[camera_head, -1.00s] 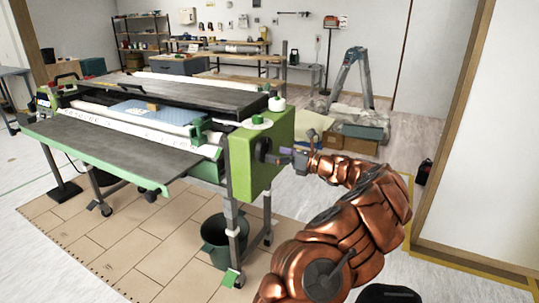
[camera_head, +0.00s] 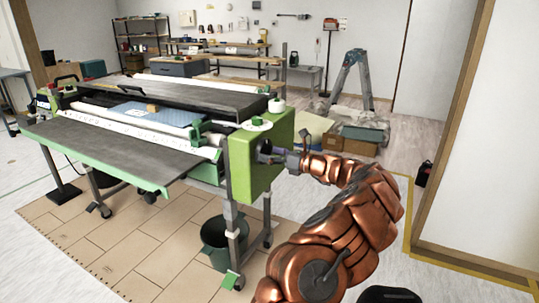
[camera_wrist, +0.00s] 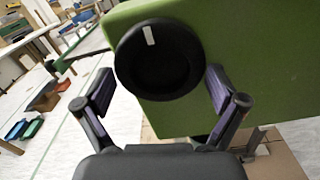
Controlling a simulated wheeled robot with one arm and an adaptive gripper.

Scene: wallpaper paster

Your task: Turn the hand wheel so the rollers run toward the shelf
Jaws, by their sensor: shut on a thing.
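The hand wheel (camera_wrist: 160,60) is a round black knob with a white mark near its upper left edge. It sits on the side of the green end housing (camera_head: 254,165) of the pasting machine. My gripper (camera_wrist: 161,80) has one finger on each side of the wheel and is shut on it; in the head view my gripper (camera_head: 270,155) reaches the housing from the right and mostly hides the wheel. A long white roller (camera_head: 110,128) runs along the machine's front, behind the dark front table (camera_head: 110,147). A blue patterned sheet (camera_head: 140,113) lies behind it.
A dark shelf unit (camera_head: 122,35) with small items stands at the back left, beside wooden benches. A dark green bucket (camera_head: 215,240) stands under the machine near its leg. A stepladder (camera_head: 355,75) and brown boxes stand behind.

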